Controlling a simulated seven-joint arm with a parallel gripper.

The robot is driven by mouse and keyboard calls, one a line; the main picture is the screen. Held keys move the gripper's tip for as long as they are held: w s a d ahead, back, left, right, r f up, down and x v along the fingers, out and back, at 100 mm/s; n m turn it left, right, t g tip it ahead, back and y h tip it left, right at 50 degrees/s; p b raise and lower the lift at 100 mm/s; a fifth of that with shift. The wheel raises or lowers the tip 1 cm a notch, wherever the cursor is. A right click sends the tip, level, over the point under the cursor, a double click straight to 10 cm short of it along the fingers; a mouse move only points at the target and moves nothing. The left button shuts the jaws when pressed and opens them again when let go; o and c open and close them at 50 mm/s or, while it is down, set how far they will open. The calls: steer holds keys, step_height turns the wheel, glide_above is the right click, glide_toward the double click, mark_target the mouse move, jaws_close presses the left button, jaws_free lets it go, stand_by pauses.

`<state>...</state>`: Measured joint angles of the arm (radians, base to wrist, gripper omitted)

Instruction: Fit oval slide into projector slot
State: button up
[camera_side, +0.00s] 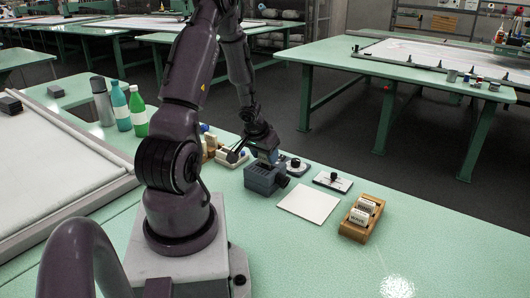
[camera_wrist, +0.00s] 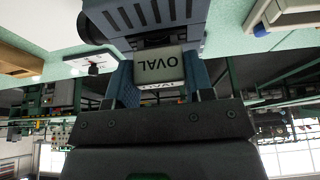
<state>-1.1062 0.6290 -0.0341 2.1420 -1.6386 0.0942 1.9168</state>
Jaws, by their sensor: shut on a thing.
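The oval slide (camera_wrist: 160,67) is a pale grey-white block marked "OVAL", its lettering upside down in the wrist view. My gripper (camera_wrist: 161,82) is shut on it, with a blue finger on either side. The projector (camera_wrist: 158,18) is a blue-grey box with a dark round lens, right beyond the slide. In the side view the projector (camera_side: 264,181) stands on the green table and my gripper (camera_side: 266,157) is just above its top. The slot is hidden, and I cannot tell whether the slide's far edge is inside it.
A wooden rack (camera_side: 354,231) with white labelled slides stands to the right. A white sheet (camera_side: 309,203) lies between it and the projector. Plates with black knobs (camera_side: 332,181) lie behind. Bottles (camera_side: 138,112) stand at the left. The front right of the table is clear.

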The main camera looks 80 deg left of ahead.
steer(key=shift+f, duration=0.55)
steer(key=o, duration=1)
steer(key=shift+r, duration=0.15)
steer(key=shift+v, duration=6.35)
